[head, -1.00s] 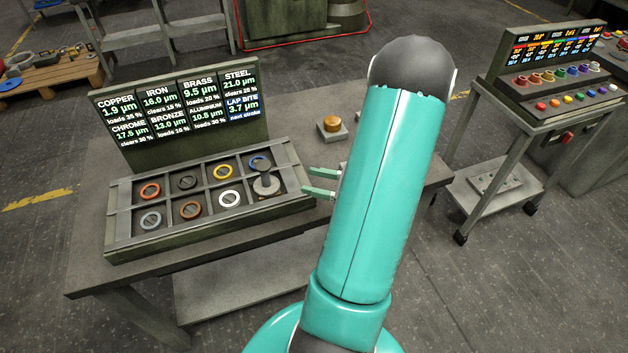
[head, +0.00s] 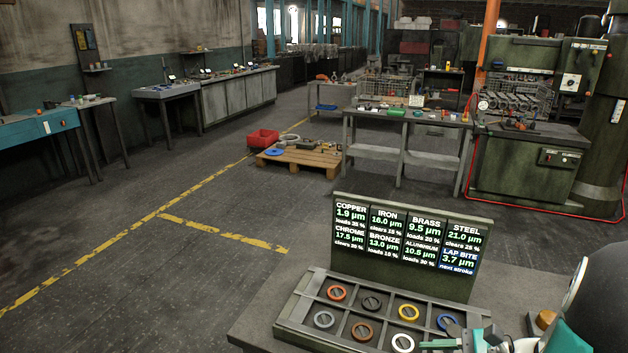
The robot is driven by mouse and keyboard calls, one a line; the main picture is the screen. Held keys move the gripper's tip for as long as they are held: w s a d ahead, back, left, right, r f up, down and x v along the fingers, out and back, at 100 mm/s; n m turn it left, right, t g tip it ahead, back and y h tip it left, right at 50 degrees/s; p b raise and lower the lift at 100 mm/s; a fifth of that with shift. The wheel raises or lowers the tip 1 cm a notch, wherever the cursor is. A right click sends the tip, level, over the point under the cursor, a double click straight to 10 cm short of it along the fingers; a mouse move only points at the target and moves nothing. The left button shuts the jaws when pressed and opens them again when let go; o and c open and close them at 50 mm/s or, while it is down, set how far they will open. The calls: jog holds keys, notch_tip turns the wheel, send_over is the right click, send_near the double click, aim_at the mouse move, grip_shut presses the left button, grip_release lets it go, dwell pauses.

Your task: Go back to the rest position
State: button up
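My gripper (head: 432,346) is at the bottom edge of the head view, to the right, by the near right corner of the ring tray (head: 283,334). One green finger shows; the rest is cut off by the frame or hidden. A second earlier its two fingers stood apart with nothing between them. The grey lapping tool (head: 455,331) stands in the tray's right end, partly hidden by my gripper.
A readout board (head: 405,245) stands behind the tray on the workbench (head: 262,308). A brass-coloured piece (head: 545,318) shows beside my arm. Beyond are a pallet with parts (head: 312,160), a red bin (head: 263,138) and a green machine (head: 525,160). The floor at left is clear.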

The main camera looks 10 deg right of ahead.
jog(key=s+a+r+n+g+h, duration=0.1)
jog(key=s+a+r+n+h, duration=0.2)
jog(key=a+r+n+h, duration=0.8)
jog(key=a+r+n, duration=0.2)
jog(key=a+n, duration=0.3)
jog(key=n, duration=0.4)
jog(key=shift+n+g, duration=0.3)
jog(key=shift+s, duration=0.1)
